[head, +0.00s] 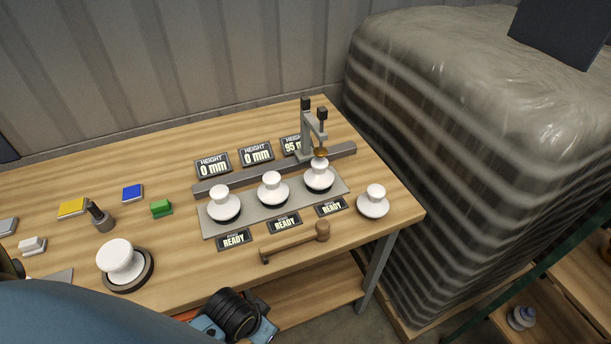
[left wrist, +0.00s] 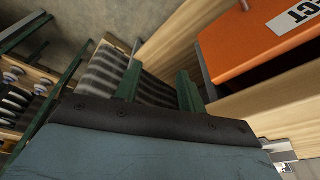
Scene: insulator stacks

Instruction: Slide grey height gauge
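The grey height gauge (head: 304,132) stands upright on a grey rail (head: 235,183) at the back of the bench, near the rail's right end. It has black knobs on top, and its brown tip is at the top of the right white insulator stack (head: 319,178); I cannot tell if they touch. The middle stack (head: 272,189) and left stack (head: 223,205) stand beside it on a grey plate (head: 250,213). My left gripper (left wrist: 160,86) is open and empty in the left wrist view, away from the gauge. My right gripper is out of view.
Displays behind the rail read 0 mm (head: 213,165), 0 mm (head: 256,153) and 95 mm (head: 292,146), partly hidden by the gauge. READY signs (head: 284,223) and a mallet (head: 295,241) lie in front. A loose insulator (head: 373,203) is right. An orange bin (left wrist: 265,45) is near my left gripper.

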